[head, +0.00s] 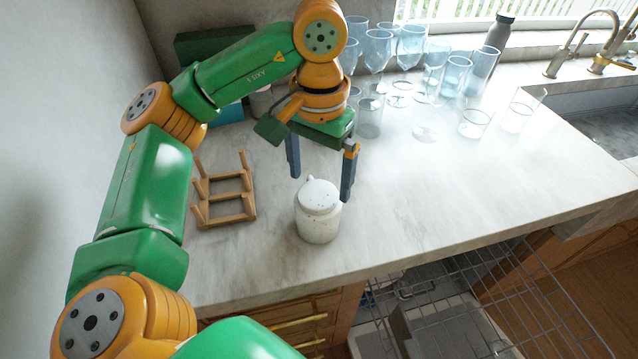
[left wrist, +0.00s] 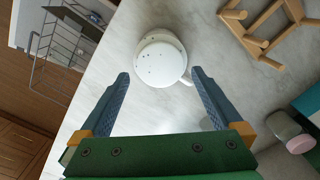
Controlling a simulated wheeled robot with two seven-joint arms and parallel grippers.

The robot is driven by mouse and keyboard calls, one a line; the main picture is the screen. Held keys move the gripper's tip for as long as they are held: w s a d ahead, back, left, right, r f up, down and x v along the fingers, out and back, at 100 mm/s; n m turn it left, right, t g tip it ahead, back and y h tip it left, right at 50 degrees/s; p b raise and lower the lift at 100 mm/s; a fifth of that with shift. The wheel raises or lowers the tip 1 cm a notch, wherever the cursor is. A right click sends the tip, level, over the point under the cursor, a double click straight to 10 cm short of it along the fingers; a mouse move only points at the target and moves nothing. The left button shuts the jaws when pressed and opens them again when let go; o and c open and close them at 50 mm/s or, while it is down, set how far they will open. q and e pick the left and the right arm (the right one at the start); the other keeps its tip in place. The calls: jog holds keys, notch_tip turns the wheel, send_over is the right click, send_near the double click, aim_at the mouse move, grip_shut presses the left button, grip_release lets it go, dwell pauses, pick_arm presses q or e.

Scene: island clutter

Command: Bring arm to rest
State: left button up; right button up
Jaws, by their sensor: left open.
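My left gripper (head: 321,176) is open above the counter, its two dark blue fingers pointing down. In the left wrist view, the jar (left wrist: 162,62) lies beyond and between the open fingers of the left gripper (left wrist: 164,92), with nothing held. My left arm (head: 245,75), green and orange, arches in from the left and comes down to the gripper. My right gripper is not in view.
A small wooden rack (head: 225,197) stands left of the jar. Several glasses (head: 376,48) and a grey bottle (head: 490,55) stand at the back, near the sink (head: 610,125). An open dishwasher rack (head: 500,300) is below the counter's front edge. The counter's right-middle is clear.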

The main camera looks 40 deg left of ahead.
pick_arm(q)
notch_tip(320, 180, up, 4)
jog(key=shift+f+p, duration=0.1)
jog(key=shift+p, duration=0.6)
jog(key=shift+r, duration=0.35)
jog(key=shift+f, duration=0.1)
